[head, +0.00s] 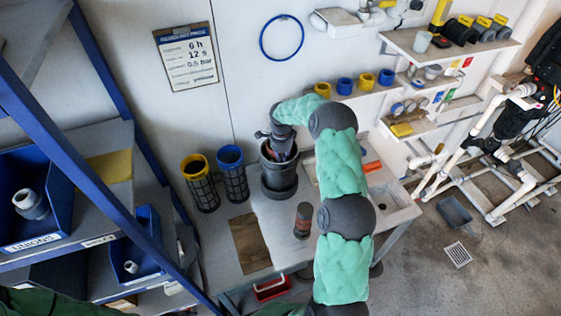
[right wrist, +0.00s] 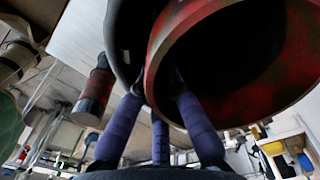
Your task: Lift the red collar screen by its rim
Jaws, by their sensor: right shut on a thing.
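The red collar screen (right wrist: 298,72) fills the upper right of the right wrist view; its worn red rim is tilted and its inside is dark. My right gripper (right wrist: 160,90) has its blue-purple fingers at that rim and is shut on it. In the head view my right gripper (head: 281,153) is at the mouth of a dark grey pot (head: 279,184). There the screen is mostly hidden by the gripper and pot; how far it sits inside I cannot tell. The pot's dark wall (right wrist: 123,45) seems to show beside the rim. My left gripper is out of view.
A yellow-collared screen (head: 199,186) and a blue-collared screen (head: 233,178) stand left of the pot. A small dark, reddish-topped cylinder (head: 302,222) stands in front of it. A blue-framed shelf (head: 100,185) with bins is at left.

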